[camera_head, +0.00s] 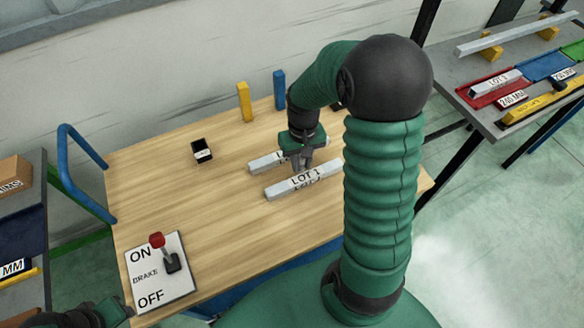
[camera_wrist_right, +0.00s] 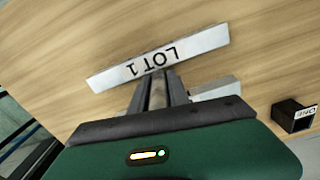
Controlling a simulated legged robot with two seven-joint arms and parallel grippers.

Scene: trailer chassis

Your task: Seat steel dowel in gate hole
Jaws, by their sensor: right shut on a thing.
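My right gripper (camera_head: 307,166) points down at the wooden deck, near two light grey bars. In the right wrist view its fingers (camera_wrist_right: 157,92) are close together on a thin grey piece that looks like the steel dowel, mostly hidden between them. The front bar (camera_head: 295,185), marked LOT 1, lies just past the fingertips; it also shows in the wrist view (camera_wrist_right: 195,46). The rear bar (camera_head: 263,163) is partly hidden behind the gripper. I cannot make out a gate hole. My left gripper (camera_head: 95,316) is at the lower left edge, its jaws unclear.
A small black box (camera_head: 202,150) stands left of the bars. A yellow post (camera_head: 244,102) and a blue post (camera_head: 279,90) stand at the deck's back edge. A red-knobbed brake lever (camera_head: 165,252) is front left. A blue rail (camera_head: 84,165) lines the left side.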

